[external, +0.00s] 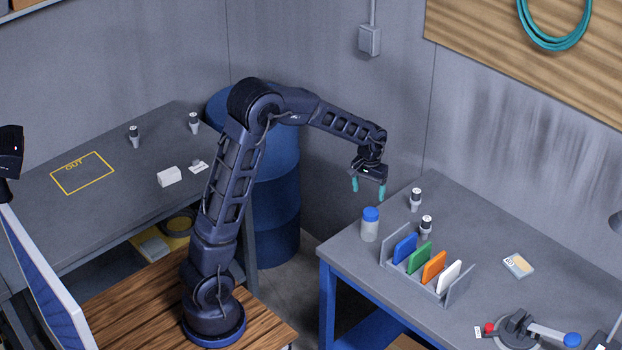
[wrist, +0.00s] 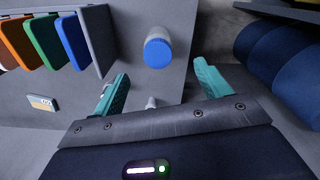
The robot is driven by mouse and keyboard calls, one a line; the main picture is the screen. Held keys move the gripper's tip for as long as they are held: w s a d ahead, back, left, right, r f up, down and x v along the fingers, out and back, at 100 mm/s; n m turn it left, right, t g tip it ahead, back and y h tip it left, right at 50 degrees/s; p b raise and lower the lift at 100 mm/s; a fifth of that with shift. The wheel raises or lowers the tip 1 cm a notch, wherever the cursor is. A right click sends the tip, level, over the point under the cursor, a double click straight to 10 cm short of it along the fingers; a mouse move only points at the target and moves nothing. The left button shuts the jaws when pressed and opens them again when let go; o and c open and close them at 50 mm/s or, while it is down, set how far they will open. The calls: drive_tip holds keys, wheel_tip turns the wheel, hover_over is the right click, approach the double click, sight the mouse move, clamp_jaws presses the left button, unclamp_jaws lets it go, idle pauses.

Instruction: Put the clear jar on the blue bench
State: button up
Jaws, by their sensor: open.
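The clear jar (external: 370,225) has a blue lid and stands upright on the grey top of the blue-framed bench (external: 480,220), near its left corner. In the wrist view the jar (wrist: 157,50) shows mostly as its lid, beyond and between my teal fingertips. My gripper (external: 368,189) is open and empty, pointing down above the jar and apart from it. The gripper's fingers also show in the wrist view (wrist: 160,75). Nothing hides the jar in the external view.
A rack (external: 457,290) with coloured panels stands right of the jar. A blue drum (external: 275,190) stands behind my arm. Another table (external: 110,215) carries a yellow OUT outline.

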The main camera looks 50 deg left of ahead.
drive_tip(key=s+a+r+m+t, duration=0.1)
drive_tip(key=s+a+r, duration=0.1)
drive_tip(key=s+r, duration=0.55)
drive_tip(key=s+a+r+t, duration=0.1)
drive_tip(key=s+a+r, duration=0.1)
drive_tip(key=s+r, duration=0.55)
drive_tip(key=s+a+m+t, duration=0.1)
drive_tip(key=s+t, duration=0.1)
drive_tip(key=s, duration=2)
drive_tip(key=shift+s+a+m, duration=0.25)
drive_tip(key=shift+s+m, duration=0.05)
drive_tip(key=shift+m, duration=0.1)
